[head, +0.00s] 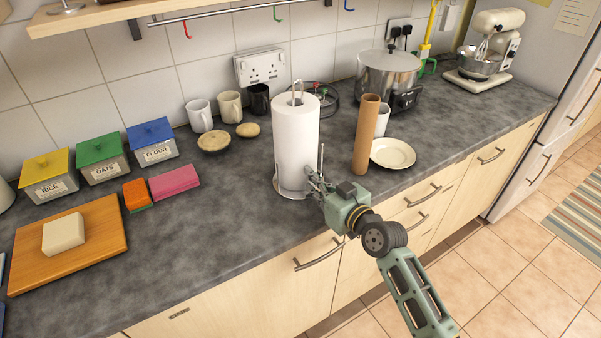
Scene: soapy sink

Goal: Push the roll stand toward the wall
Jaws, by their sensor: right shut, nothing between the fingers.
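The roll stand (296,142) is a wire stand with a loop on top, bearing an upright white paper roll. My right gripper (312,178) is shut and empty, low at the roll's front right side. Its fingertips are at or very near the stand; I cannot tell whether they touch. My left gripper is not in view.
Behind the stand are a dark mug (259,99) and a round wire rack (325,98). A cardboard tube (366,135) stands upright to the right, beside a plate (393,153). The counter left of the stand's base is clear.

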